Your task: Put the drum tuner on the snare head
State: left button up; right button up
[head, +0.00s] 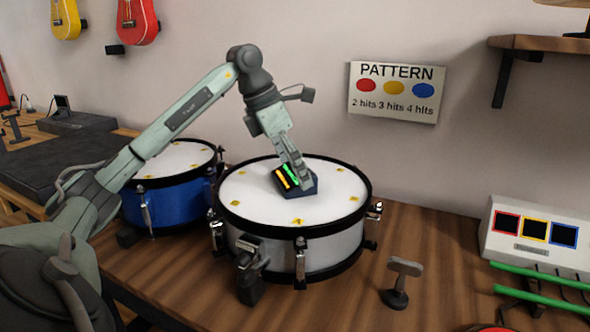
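The snare (328,245) is a white drum with black hoops, standing on the wooden table. Its pale head (248,187) carries several small yellow marks around the edge. The drum tuner, a small dark block with green and orange bars on its face (284,180), is on the middle of the snare head and appears to touch it. My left gripper (301,180) reaches down from above, its fingers at the tuner's top and right side. The fingers overlap in this view, so I cannot tell whether they grip it. My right gripper is not in view.
A blue drum (160,207) stands left of the snare. A T-shaped metal key (400,283) stands front right on the table (432,240). A white box with coloured squares (540,252) and green sticks (545,300) are at right. A pattern sign (396,92) hangs behind.

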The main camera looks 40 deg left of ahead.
pick_arm(q)
jog(key=shift+r, duration=0.25)
jog(key=p+v, duration=0.2)
jog(key=v, duration=0.9)
jog(key=shift+s+r, duration=0.25)
jog(key=shift+r, duration=0.05)
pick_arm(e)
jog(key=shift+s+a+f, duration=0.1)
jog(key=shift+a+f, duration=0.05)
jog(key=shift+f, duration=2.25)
